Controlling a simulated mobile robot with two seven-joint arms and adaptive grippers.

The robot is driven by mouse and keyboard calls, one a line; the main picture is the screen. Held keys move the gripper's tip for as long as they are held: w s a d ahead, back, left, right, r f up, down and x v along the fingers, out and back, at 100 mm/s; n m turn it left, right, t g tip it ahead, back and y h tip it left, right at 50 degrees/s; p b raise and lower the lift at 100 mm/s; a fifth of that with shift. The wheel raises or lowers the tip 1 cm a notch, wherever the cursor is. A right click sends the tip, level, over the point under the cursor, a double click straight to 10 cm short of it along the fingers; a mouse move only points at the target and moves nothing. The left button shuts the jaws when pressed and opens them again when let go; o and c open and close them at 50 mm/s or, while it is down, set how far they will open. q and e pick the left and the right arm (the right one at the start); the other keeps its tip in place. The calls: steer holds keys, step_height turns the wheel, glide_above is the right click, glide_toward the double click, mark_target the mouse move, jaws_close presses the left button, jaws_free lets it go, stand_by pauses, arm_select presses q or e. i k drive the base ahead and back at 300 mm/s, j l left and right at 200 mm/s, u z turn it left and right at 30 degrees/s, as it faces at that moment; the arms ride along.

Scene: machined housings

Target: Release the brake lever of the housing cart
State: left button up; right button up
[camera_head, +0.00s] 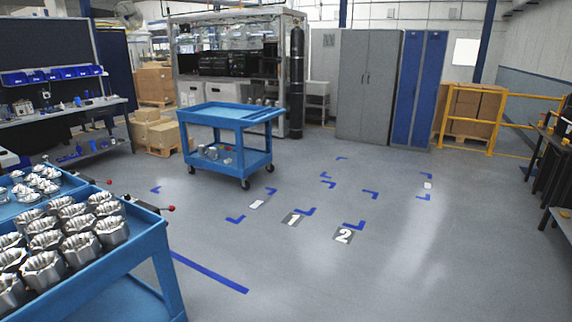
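A blue cart (150,243) at the lower left carries several silver machined housings (72,235) on its top. A lever with a red knob (171,208) sticks out to the right at its far corner. Behind it, a second blue cart (68,179) holds smaller silver parts (36,185). It has a similar lever with a red knob (108,182). Both levers look roughly level; their brake state cannot be told. Neither of my grippers is in view.
A third blue cart (235,116) stands on casters in the middle, its top empty and some parts on its lower shelf. Blue corner marks and floor numbers 1 (292,220) and 2 (344,236) lie on open grey floor. A workbench (80,108) stands left, a yellow railing (493,125) right.

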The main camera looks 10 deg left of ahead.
mark_target(170, 209)
steer(key=i+l+u, duration=0.2)
steer(key=u, duration=0.15)
steer(key=i+l+u, duration=0.55)
steer(key=u, duration=0.15)
steer(key=i+l+u, duration=0.2)
steer(key=l, duration=0.15)
steer(key=l+u, duration=0.2)
steer(key=l, duration=0.15)
steer(key=i+l+u, duration=0.25)
steer(key=l, duration=0.15)
steer(key=l+u, duration=0.2)
steer(key=l, duration=0.2)
